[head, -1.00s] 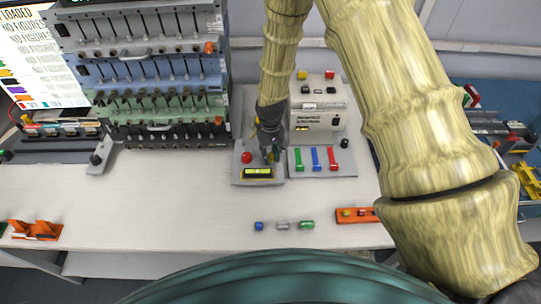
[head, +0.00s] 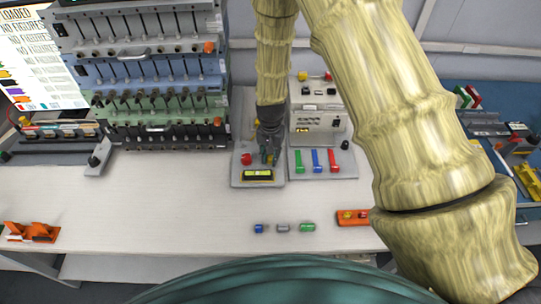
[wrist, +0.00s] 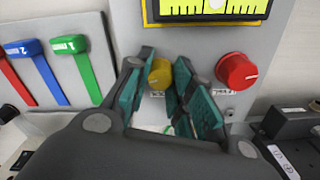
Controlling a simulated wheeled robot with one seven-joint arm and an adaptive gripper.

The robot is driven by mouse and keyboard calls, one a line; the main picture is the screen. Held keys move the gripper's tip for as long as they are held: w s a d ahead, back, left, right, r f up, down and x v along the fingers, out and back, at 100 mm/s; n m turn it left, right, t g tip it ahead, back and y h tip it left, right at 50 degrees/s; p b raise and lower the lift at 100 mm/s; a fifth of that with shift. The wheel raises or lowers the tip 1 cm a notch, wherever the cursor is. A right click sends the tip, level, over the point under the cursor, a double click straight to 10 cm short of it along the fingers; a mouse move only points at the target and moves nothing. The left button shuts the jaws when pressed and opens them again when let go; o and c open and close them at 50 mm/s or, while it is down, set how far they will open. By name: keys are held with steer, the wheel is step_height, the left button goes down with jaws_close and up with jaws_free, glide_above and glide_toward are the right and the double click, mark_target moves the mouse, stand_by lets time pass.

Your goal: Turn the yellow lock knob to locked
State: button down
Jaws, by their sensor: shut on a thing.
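The yellow lock knob (wrist: 159,74) sits on a grey panel (wrist: 290,30) and shows between the fingertips in the wrist view. My gripper (wrist: 156,92) is shut on the knob, with a teal-padded finger on each side of it. Its pointer mark is too small to read. In the head view my gripper (head: 267,160) reaches down onto the panel from behind and hides most of the knob. A red knob (wrist: 236,72) stands beside it, and a yellow-green gauge (wrist: 212,8) lies at the panel's edge.
Green, blue and red levers (head: 316,160) stand just right of the panel. A tall rack (head: 150,75) stands to the left. Several small cylinders (head: 283,228) and an orange holder (head: 354,217) lie near the table's front.

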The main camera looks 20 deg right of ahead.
mark_target(271, 156)
stand_by(0.4)
steer(key=c, duration=1.2)
jaws_free()
step_height(271, 156, up, 12)
steer(key=shift+r, duration=0.1)
